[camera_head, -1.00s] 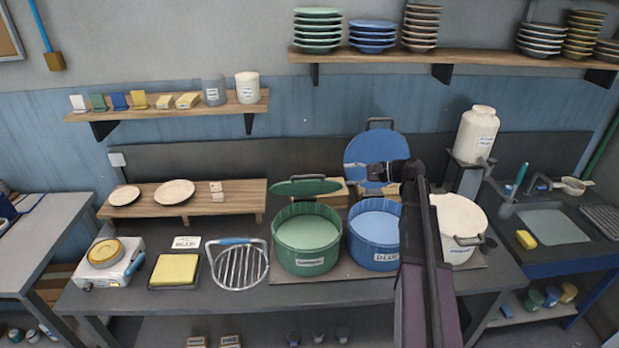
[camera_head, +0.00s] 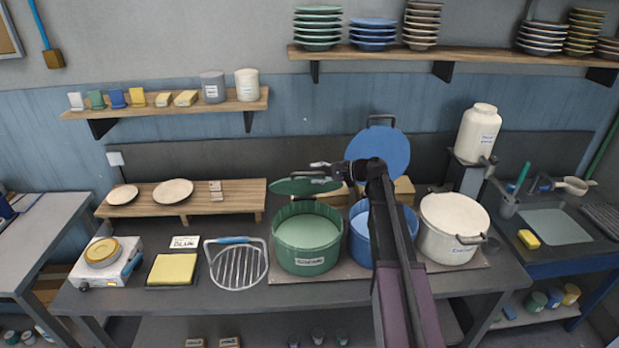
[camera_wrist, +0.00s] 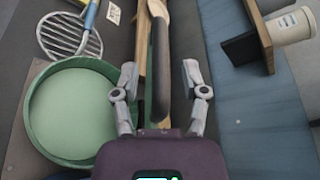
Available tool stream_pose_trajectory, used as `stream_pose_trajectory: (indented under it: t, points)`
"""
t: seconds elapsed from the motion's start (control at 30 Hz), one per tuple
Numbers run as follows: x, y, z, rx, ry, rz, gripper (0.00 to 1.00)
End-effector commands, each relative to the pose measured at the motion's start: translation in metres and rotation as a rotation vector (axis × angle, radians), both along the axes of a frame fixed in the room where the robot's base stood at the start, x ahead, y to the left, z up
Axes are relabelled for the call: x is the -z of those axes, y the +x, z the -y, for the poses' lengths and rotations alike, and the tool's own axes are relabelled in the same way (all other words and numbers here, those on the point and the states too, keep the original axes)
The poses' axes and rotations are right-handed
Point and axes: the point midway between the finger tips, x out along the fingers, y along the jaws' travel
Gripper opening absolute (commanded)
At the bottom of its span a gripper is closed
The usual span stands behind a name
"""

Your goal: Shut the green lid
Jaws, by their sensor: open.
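The green lid (camera_head: 292,187) stands raised and tilted behind the rim of the green pot (camera_head: 308,262), which is open with pale green contents. In the wrist view the pot (camera_wrist: 80,110) is at left. My gripper (camera_head: 318,166) is at the lid's upper right, close to its dark handle. In the wrist view my gripper (camera_wrist: 163,80) is open, and a dark bar (camera_wrist: 160,65), apparently the lid's handle, lies between its fingers. Contact cannot be told.
A blue pot (camera_head: 360,246) with its round blue lid (camera_head: 383,152) raised stands right of the green pot, partly behind my arm. A closed white pot (camera_head: 452,226) is further right. A wire rack (camera_head: 238,266) is at left. Plates fill the upper shelf (camera_head: 500,60).

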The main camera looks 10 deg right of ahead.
Motion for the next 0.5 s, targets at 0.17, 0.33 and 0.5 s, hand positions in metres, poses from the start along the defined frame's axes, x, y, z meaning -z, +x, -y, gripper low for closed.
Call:
stream_pose_trajectory:
  t: [0.17,0.33,0.5]
  points:
    - [0.005,0.008,-0.016,-0.001,0.000,0.000,0.57]
    - [0.006,0.011,-0.022,0.000,0.000,-0.001,0.57]
    - [0.006,0.011,-0.023,0.000,0.000,-0.001,0.57]
